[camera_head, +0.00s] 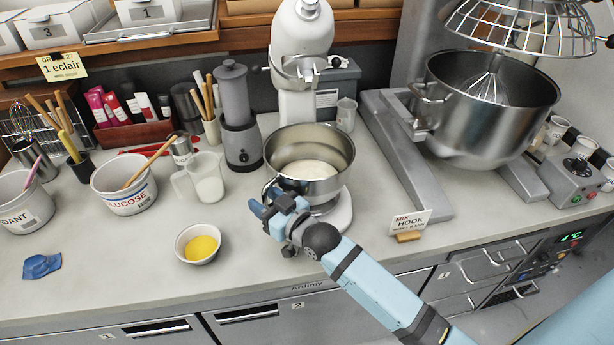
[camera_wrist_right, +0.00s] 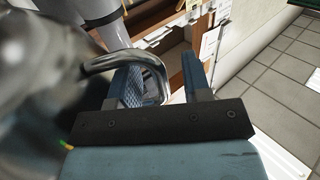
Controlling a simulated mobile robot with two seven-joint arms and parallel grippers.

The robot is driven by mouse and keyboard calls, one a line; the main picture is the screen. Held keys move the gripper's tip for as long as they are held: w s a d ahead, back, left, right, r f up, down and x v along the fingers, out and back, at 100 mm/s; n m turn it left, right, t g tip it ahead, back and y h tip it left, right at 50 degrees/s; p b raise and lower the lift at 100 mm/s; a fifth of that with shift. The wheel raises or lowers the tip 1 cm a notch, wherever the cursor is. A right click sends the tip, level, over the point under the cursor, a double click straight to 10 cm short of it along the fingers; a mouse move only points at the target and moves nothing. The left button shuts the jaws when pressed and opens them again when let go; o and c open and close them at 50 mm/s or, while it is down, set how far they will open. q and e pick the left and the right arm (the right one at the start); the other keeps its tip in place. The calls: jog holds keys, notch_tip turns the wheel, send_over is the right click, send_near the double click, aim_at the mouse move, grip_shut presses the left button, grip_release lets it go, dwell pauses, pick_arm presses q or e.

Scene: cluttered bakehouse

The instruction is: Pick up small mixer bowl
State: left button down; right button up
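The small mixer bowl (camera_head: 318,183) is shiny steel with pale contents. It sits on the white stand mixer (camera_head: 302,35), under its head, near the middle of the counter. My right gripper (camera_head: 266,199) is at the bowl's front left side, by its handle. In the right wrist view the bowl (camera_wrist_right: 35,60) is a blurred grey shape at the left. Its curved steel handle (camera_wrist_right: 125,57) reaches between the two fingers of my right gripper (camera_wrist_right: 165,80). The fingers are apart, with a gap between the handle and the right finger. My left gripper is not in view.
A bowl of yellow liquid (camera_head: 198,244) stands left of my right gripper. A measuring jug (camera_head: 207,182), a dark blender (camera_head: 240,130) and a glucose tub (camera_head: 125,187) stand behind it. A large mixer bowl (camera_head: 480,115) is at the right. The front left counter is mostly clear.

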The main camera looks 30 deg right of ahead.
grip_shut()
jog(key=shift+s+f, duration=0.1)
jog(key=shift+f, duration=0.05)
dwell(1.0)
